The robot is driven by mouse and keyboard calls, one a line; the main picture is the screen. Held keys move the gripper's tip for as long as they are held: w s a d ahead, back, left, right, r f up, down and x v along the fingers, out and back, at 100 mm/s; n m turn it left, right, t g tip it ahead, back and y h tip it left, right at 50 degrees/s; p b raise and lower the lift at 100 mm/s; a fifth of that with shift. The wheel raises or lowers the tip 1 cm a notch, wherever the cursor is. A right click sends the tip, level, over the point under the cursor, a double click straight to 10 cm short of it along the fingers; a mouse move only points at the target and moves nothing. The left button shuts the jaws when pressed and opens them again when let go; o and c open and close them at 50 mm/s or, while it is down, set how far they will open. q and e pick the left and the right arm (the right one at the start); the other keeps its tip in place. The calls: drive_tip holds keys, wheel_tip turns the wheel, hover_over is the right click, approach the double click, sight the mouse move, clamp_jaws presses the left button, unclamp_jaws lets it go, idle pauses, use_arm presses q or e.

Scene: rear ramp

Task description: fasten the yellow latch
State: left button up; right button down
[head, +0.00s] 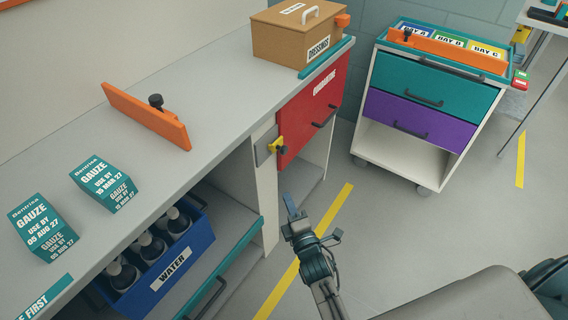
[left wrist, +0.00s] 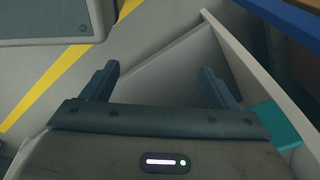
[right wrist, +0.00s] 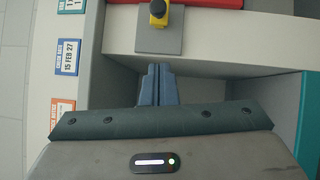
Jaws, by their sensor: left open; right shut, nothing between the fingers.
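The yellow latch (head: 275,144) with a dark knob is mounted by a grey plate (head: 262,152), at the edge of the red drawer (head: 312,107). I cannot tell how far the latch reaches over the drawer front. In the right wrist view the latch (right wrist: 158,12) is at the top edge, partly cut off, above its plate (right wrist: 160,38). My right gripper (head: 291,204) is shut and empty, below the latch and apart from it; its fingers (right wrist: 157,82) point toward the plate. My left gripper (left wrist: 158,78) is open and empty, low by a shelf, and not seen in the head view.
The counter (head: 200,100) holds two gauze boxes, an orange bar (head: 146,115) and a cardboard box (head: 296,35). A blue water crate (head: 190,258) with bottles sits underneath. A cart (head: 375,75) with teal and purple drawers stands at the right. The floor between is clear.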

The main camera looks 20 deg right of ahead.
approach(277, 149)
drive_tip(key=w+a, duration=0.2)
drive_tip(key=a, duration=0.1)
use_arm(q)
drive_tip(key=shift+s+a+f+p, duration=0.1)
drive_tip(key=shift+s+f+p, duration=0.15)
drive_tip(key=shift+s+f, duration=0.35)
drive_tip(key=shift+s+a+f+p, duration=0.1)
drive_tip(key=shift+s+f+p, duration=0.2)
drive_tip(key=shift+f, duration=0.45)
use_arm(e)
drive_tip(key=shift+w+d+r, duration=0.1)
drive_tip(key=shift+w+d, duration=0.45)
drive_tip(key=shift+d, duration=0.15)
drive_tip(key=shift+w+d+r, duration=0.15)
drive_tip(key=shift+w+d, duration=0.4)
drive_tip(key=shift+d, duration=0.2)
drive_tip(key=shift+d, duration=0.1)
